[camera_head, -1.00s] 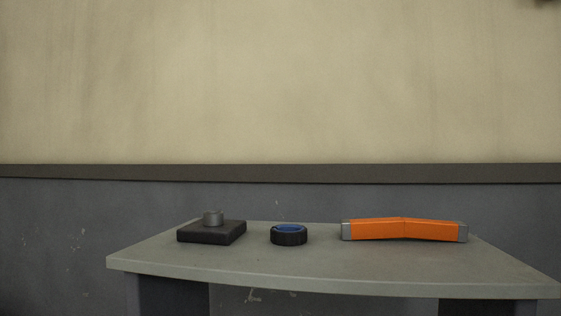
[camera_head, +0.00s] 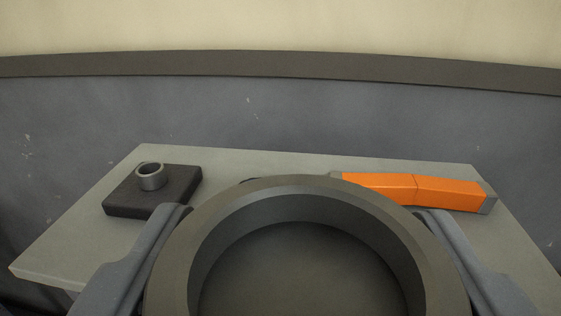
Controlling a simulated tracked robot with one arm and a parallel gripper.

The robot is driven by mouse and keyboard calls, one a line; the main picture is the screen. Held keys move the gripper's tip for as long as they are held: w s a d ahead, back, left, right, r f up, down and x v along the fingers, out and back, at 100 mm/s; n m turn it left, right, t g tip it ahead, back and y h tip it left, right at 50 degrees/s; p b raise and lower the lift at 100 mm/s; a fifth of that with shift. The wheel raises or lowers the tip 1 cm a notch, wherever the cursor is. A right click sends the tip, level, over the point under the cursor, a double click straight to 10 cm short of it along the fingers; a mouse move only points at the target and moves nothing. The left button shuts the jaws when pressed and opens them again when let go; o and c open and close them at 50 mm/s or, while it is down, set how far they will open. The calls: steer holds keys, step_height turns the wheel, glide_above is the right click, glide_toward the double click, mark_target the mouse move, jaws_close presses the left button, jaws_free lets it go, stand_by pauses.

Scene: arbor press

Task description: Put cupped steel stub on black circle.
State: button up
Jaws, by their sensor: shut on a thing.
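My gripper (camera_head: 305,213) is in the lower part of the view, its two grey fingers shut on opposite sides of a large dark grey round cup (camera_head: 235,207). The cup's open top faces me and its hollow is empty. A small hollow steel stub (camera_head: 150,178) stands upright on a square black block (camera_head: 175,191) at the left of the table. Behind the held cup's rim only a dark sliver (camera_head: 250,180) shows, where the round black piece with the blue inside stands; the rest of it is hidden. I cannot tell whether the held cup is the task's stub.
The grey table (camera_head: 85,218) has bare room at its left front and along its back. An orange bent bar with grey ends (camera_head: 415,190) lies at the right, partly behind the cup. A wall stands behind the table.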

mark_target(284, 205)
steer(key=w, duration=0.2)
steer(key=w+p, duration=0.1)
steer(key=w, duration=0.2)
steer(key=w+p, duration=0.1)
steer(key=w, duration=0.2)
steer(key=shift+d+f, duration=0.1)
steer(key=shift+f, duration=0.15)
steer(key=shift+w+f, duration=0.15)
steer(key=shift+w, duration=0.15)
steer(key=shift+f, duration=1.85)
steer(key=o, duration=1.3)
steer(key=shift+s+a+r+b, duration=0.15)
steer(key=shift+s+a+b, duration=0.15)
steer(key=shift+s, duration=1.7)
steer(key=shift+s+a+r+b, duration=0.15)
steer(key=shift+s+b, duration=0.15)
steer(key=shift+s, duration=1.7)
steer(key=shift+s+a+r+b, duration=0.1)
steer(key=shift+s+a+b, duration=0.2)
steer(key=shift+s, duration=1.7)
steer(key=shift+r, duration=0.1)
